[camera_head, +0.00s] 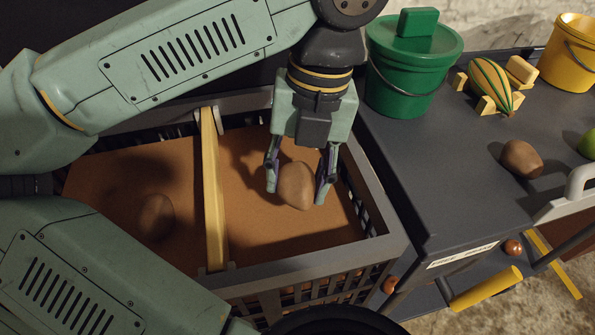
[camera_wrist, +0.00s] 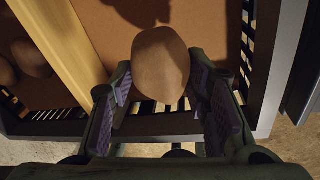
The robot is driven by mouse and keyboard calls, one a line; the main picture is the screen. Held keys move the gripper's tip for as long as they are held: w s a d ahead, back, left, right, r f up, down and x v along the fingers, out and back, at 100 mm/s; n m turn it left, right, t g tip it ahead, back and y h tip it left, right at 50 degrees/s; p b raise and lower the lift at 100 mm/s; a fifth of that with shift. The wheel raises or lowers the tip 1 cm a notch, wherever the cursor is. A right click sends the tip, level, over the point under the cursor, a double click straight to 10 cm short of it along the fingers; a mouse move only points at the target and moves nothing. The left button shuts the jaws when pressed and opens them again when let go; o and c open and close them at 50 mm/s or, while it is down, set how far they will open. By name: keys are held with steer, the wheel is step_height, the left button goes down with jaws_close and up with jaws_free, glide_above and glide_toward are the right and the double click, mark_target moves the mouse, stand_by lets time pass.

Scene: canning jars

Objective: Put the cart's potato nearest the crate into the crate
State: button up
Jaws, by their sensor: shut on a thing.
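My gripper (camera_head: 297,188) is shut on a brown potato (camera_head: 296,184), with one finger on each side of it. The wrist view also shows this potato (camera_wrist: 161,66) between the purple-padded fingers. The gripper points down into the right compartment of the dark slatted crate (camera_head: 310,262). The potato hangs over the brown crate floor, with shadow beside it; its exact height is unclear. Another potato (camera_head: 521,158) lies on the dark cart top (camera_head: 450,165) at the right, apart from the crate.
A yellow divider (camera_head: 213,190) splits the crate. A potato (camera_head: 155,215) lies in the left compartment. A green lidded bucket (camera_head: 410,75), a striped squash (camera_head: 491,86) on pale blocks, and a yellow bucket (camera_head: 573,52) stand on the cart. A green round thing (camera_head: 588,144) shows at the right edge.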

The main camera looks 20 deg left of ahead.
mark_target(298, 197)
steer(key=shift+f+b, duration=2.1)
steer(key=shift+f, duration=0.3)
stand_by(0.8)
steer(key=o, duration=0.8)
steer(key=shift+r, duration=0.1)
